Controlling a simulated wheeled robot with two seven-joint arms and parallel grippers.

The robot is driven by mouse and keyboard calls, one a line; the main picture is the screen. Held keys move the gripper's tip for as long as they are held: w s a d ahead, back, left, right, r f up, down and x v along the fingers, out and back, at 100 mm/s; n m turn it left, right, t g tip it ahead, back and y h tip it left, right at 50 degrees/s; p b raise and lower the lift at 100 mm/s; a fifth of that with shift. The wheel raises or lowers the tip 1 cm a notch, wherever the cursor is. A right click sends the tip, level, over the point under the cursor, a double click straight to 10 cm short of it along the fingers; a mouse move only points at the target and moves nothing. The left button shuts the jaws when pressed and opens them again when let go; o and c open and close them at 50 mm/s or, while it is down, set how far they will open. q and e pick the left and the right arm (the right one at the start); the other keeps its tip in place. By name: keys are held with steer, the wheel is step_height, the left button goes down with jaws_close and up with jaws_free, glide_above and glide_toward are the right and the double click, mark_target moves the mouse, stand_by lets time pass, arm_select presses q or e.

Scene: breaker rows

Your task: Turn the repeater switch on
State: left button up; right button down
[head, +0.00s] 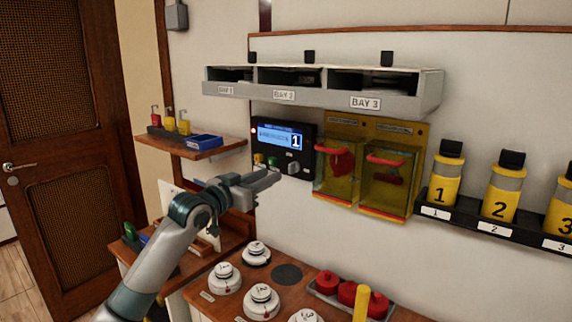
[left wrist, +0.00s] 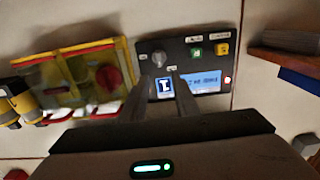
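A black control panel (head: 299,133) hangs on the wall, with a lit blue display (head: 278,138) marked 1. Below the display are a grey rotary knob (head: 293,168), a green button (head: 272,162) and a yellow button (head: 258,158). In the left wrist view the panel is upside down, with the knob (left wrist: 158,58) and green button (left wrist: 196,51). The small labels are unreadable, so I cannot tell which control is the repeater switch. My left gripper (head: 275,177) is just below the panel, fingers apart and empty; they also show in the left wrist view (left wrist: 163,80). My right gripper is out of view.
Yellow transparent covers over red handles (head: 385,180) hang right of the panel. A grey bay shelf (head: 310,94) is above. A small wooden shelf (head: 185,146) with a blue tray is at left. White numbered knobs (head: 262,300) stand on the bench below.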

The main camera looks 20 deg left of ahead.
mark_target(289, 166)
arm_select(q)
steer(key=p+x, duration=0.2)
steer(key=x, duration=0.6)
steer(key=shift+w+d, duration=0.2)
steer(key=shift+w, duration=0.3)
jaws_close()
